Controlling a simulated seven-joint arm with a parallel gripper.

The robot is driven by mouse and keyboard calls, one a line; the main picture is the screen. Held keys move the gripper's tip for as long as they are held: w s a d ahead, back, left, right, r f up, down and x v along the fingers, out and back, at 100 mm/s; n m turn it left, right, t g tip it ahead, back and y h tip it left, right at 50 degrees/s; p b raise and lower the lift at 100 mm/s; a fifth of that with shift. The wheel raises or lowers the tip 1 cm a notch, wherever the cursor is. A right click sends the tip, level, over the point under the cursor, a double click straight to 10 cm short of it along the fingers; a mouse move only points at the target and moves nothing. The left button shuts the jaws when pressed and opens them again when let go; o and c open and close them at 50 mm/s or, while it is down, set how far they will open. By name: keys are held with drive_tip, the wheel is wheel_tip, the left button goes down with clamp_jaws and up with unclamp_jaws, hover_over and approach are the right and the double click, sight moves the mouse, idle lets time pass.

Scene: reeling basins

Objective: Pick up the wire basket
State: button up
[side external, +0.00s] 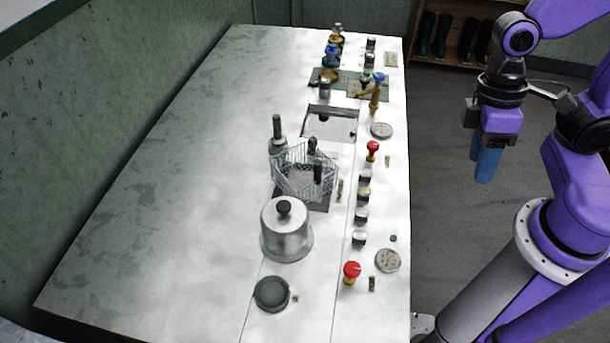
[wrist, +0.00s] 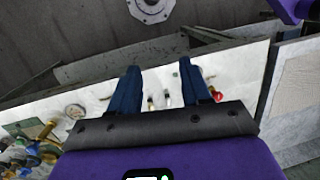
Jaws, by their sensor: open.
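The wire basket (side external: 295,170) is a silvery mesh basket with dark upright handle parts. It stands on a dark square patch of the pale bench in the side external view. My gripper (side external: 487,165) has blue fingers pointing down. It hangs right of the bench, well apart from the basket. In the wrist view my gripper (wrist: 166,88) shows two dark blue fingers spread apart with nothing between them. I cannot make out the basket in the wrist view.
A metal lidded pot (side external: 286,235) stands just in front of the basket, and a green-topped bottle (side external: 277,135) stands behind it. Red knobs (side external: 372,150), gauges (side external: 387,260) and switches line the bench's right side. A recessed basin (side external: 330,124) lies beyond. The bench's left half is clear.

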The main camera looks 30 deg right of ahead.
drive_tip(key=w+a+f+m+t+y, duration=0.1)
drive_tip(key=w+f+m+y, duration=0.1)
drive_tip(key=w+m+y, duration=0.75)
drive_tip(key=w+a+f+m+t+y, duration=0.15)
drive_tip(key=w+m+y, duration=0.25)
drive_tip(key=w+m, duration=1.05)
drive_tip(key=m, duration=0.3)
hover_over(317, 184)
drive_tip(key=d, duration=0.2)
wheel_tip(317, 184, down, 6)
drive_tip(key=shift+w+a+f, duration=0.3)
drive_tip(key=shift+a+f, duration=0.1)
drive_tip(key=shift+a, duration=0.35)
drive_tip(key=shift+c, duration=0.3)
clamp_jaws()
